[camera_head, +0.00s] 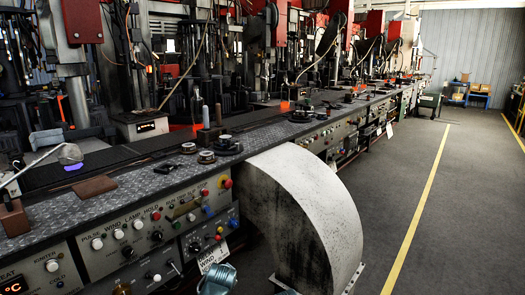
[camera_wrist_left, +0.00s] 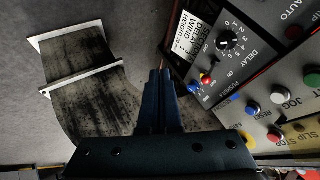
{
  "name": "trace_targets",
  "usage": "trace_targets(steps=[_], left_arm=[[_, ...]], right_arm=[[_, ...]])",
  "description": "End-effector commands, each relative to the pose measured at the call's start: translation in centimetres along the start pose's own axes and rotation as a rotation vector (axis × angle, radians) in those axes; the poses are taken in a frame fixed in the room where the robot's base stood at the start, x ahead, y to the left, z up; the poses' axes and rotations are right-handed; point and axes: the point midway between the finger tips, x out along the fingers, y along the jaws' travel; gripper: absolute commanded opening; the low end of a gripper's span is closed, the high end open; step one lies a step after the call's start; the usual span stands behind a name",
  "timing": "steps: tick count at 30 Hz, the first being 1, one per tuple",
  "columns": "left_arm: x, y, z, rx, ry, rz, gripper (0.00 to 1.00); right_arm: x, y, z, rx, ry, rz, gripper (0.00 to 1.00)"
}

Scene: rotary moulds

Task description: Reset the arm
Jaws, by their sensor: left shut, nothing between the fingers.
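My left gripper (camera_wrist_left: 160,76) is in the lower middle of the left wrist view. Its two dark blue fingers are together with nothing between them. They point at the gap between a curved grey metal duct (camera_wrist_left: 92,95) on the left and a control panel (camera_wrist_left: 270,75) with coloured buttons on the right. The fingers look apart from both, though the distance is hard to tell. In the head view, a blue-grey part of my arm shows at the bottom edge, in front of the panels and left of the curved duct (camera_head: 300,205). My right gripper is in neither view.
A long machine bench (camera_head: 130,190) with buttons and knobs along its front runs away to the right. Small dark round parts (camera_head: 228,144) and a brown block (camera_head: 94,187) lie on it. Grey floor (camera_head: 440,200) with a yellow line is clear at right.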

Motion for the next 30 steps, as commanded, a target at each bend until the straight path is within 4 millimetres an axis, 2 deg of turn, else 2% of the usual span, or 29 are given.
trace_targets(steps=[1,3,6,9,15,18,26,30], left_arm=[[-1.3,3.1,1.8,-0.032,-0.077,0.066,0.00],[-2.8,6.5,4.1,-0.079,-0.192,0.146,0.00],[-5.2,10.3,6.9,-0.125,-0.337,0.230,0.00],[-7.7,13.3,9.3,-0.153,-0.466,0.291,0.00],[-13.0,17.6,13.5,-0.179,-0.703,0.374,0.00],[-14.8,16.1,11.9,-0.184,-0.708,0.373,0.00],[-18.9,13.3,8.8,-0.184,-0.706,0.373,0.00],[-22.1,11.1,6.5,-0.184,-0.705,0.374,0.00]], right_arm=[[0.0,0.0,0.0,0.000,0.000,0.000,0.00],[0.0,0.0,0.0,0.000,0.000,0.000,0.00],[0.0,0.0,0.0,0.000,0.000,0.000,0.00],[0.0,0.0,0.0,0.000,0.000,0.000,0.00],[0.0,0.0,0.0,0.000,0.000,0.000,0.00],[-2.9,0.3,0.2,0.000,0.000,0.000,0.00],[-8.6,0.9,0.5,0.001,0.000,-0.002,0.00],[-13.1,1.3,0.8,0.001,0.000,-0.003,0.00]])
